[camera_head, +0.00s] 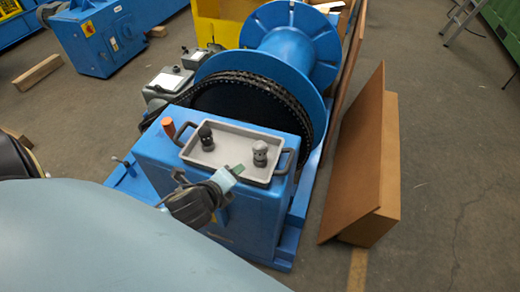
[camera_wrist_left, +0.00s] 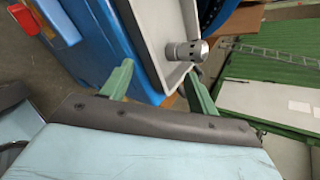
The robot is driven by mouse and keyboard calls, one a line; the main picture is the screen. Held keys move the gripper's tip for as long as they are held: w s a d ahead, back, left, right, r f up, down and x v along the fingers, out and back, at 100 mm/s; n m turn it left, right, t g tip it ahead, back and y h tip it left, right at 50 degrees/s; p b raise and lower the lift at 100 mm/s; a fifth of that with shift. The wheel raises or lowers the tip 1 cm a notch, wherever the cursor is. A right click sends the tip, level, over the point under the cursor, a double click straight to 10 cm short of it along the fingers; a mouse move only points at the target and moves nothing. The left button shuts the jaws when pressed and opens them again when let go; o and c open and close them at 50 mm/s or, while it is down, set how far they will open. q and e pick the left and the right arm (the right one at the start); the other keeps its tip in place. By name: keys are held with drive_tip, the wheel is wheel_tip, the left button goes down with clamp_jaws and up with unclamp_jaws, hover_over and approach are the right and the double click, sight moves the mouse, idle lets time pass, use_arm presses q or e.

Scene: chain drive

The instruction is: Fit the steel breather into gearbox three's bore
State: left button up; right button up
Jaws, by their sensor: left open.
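The steel breather (camera_head: 260,153), a silvery knurled piece, stands upright in the right half of a grey tray (camera_head: 228,172) on a blue housing (camera_head: 250,215). In the left wrist view the steel breather (camera_wrist_left: 183,51) shows beyond the fingers, touching neither. My left gripper (camera_head: 232,176) is at the tray's front edge, open and empty, just in front of and left of the breather. Its green fingers (camera_wrist_left: 160,92) stand apart in the wrist view. I cannot tell which housing is gearbox three, and no open bore is clearly visible. My right gripper is out of view.
A black-topped breather (camera_head: 206,137) stands in the tray's left half. The tray has dark handles at both ends. An orange plug (camera_head: 168,127) stands left of it. A chain wheel (camera_head: 250,100) and blue drum (camera_head: 290,50) rise behind. A brown panel (camera_head: 360,160) stands at the right.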

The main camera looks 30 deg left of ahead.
sight(263, 146)
use_arm(q)
drive_tip(key=w+f+m+t+h, duration=0.1)
drive_tip(key=w+m, duration=0.4)
drive_tip(key=w+f+m+t+h, duration=0.1)
drive_tip(key=w+m, duration=0.4)
drive_tip(key=w, duration=0.1)
drive_tip(key=w+f+m+t+b, duration=0.1)
drive_tip(key=w+m, duration=0.3)
drive_tip(key=w, duration=0.1)
drive_tip(key=shift+w+d+m+h, duration=0.1)
drive_tip(key=shift+w+m+h, duration=0.05)
drive_tip(key=shift+m+h, duration=0.25)
drive_tip(key=shift+c, duration=0.4)
drive_tip(key=c, duration=1)
drive_tip(key=shift+r, duration=0.1)
drive_tip(key=shift+c, duration=0.2)
